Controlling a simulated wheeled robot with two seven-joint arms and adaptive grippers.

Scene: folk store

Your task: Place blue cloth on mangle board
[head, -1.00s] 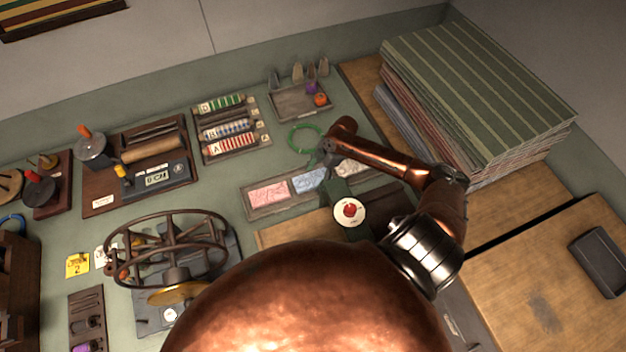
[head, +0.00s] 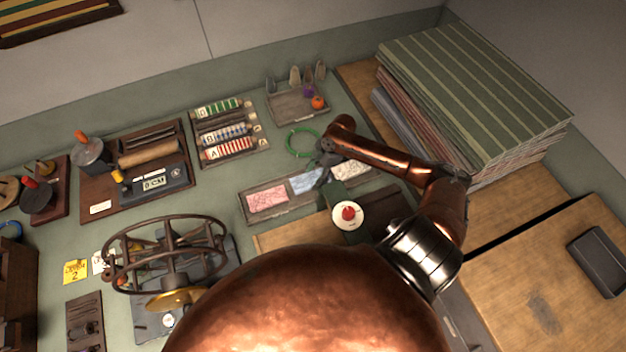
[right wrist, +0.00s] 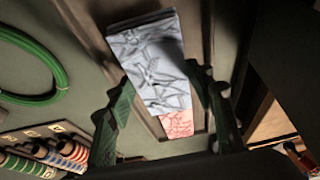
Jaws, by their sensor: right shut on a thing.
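The blue patterned cloth (head: 303,182) lies in the middle of a long shallow tray (head: 290,208), between a pink cloth (head: 267,198) and a whitish cloth (head: 350,170). My right gripper (head: 323,176) reaches down over its right part. In the right wrist view, the pale blue cloth (right wrist: 152,62) lies between the two green fingers, which are shut on it, and the pink cloth (right wrist: 178,124) shows beyond. A brown board (head: 100,190) with a wooden roller (head: 151,152) is at the left; I cannot tell for sure whether it is the mangle board. My left gripper is not in view.
A green ring (head: 303,142) lies behind the tray. A spool rack (head: 228,135) and a small tray (head: 297,106) stand further back. A wheeled device (head: 165,255) is at front left. A tall cloth stack (head: 480,90) is at the right.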

